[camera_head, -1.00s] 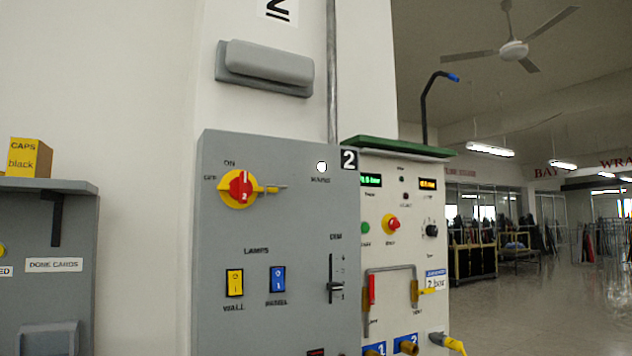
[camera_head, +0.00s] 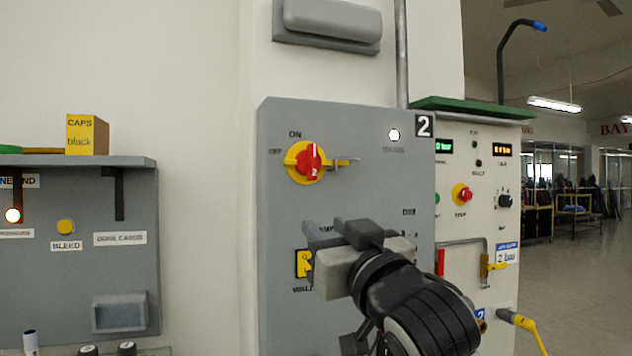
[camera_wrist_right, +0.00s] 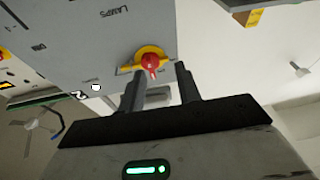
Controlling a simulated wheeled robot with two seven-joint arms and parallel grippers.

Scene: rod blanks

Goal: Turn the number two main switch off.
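The number two main switch (camera_head: 309,161) is a red knob on a yellow disc, high on the grey panel marked 2 (camera_head: 281,220). ON is printed above it and OFF to its left; the knob stands roughly upright. A yellow and metal tab sticks out to its right. The round mains lamp (camera_head: 394,134) shows bright white. My right gripper (camera_head: 324,233) is below the switch in the head view, apart from it. In the right wrist view, the fingers (camera_wrist_right: 160,88) are spread and empty, with the red knob (camera_wrist_right: 151,61) beyond the gap. My left gripper is out of view.
My right gripper hides the blue lamp switch and the slider; the yellow wall lamp switch (camera_head: 303,264) shows partly. A white panel (camera_head: 458,225) with a bent handle adjoins at right. A shelf with a caps box (camera_head: 87,135) is at left, with bare wall between.

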